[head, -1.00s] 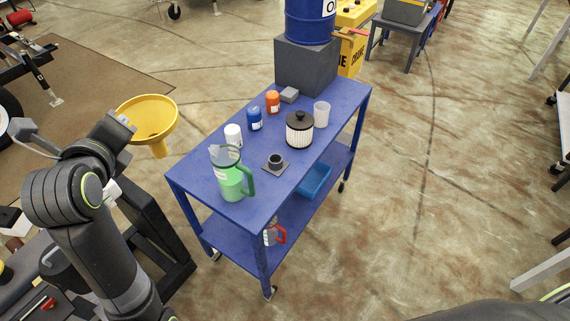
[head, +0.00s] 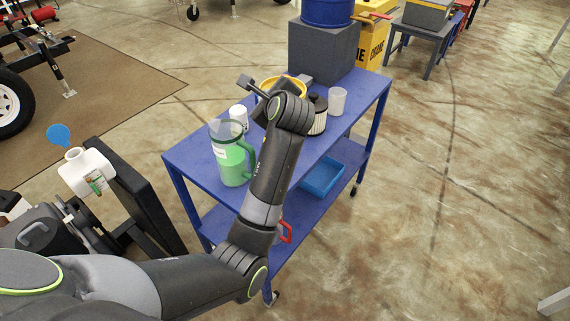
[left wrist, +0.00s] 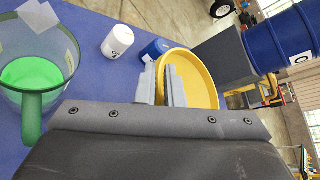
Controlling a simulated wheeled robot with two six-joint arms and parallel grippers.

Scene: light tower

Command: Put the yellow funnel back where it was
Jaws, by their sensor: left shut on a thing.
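The yellow funnel (head: 296,84) is above the blue cart's top, partly hidden behind my left wrist in the head view. My left gripper is shut on the funnel's rim, with its grey fingers (left wrist: 163,84) against the yellow bowl (left wrist: 203,82) in the left wrist view. The funnel's spout is mostly hidden. A small dark stand with a ring, seen earlier on the cart top, is now hidden behind my arm. My right gripper is not in view.
The cart (head: 186,160) holds a green-filled pitcher (head: 233,160), a white bottle (head: 238,114), a black-lidded filter (head: 320,116) and a white cup (head: 337,100). A blue bottle (left wrist: 156,49) is near the funnel. A grey block (head: 322,50) stands at the back.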

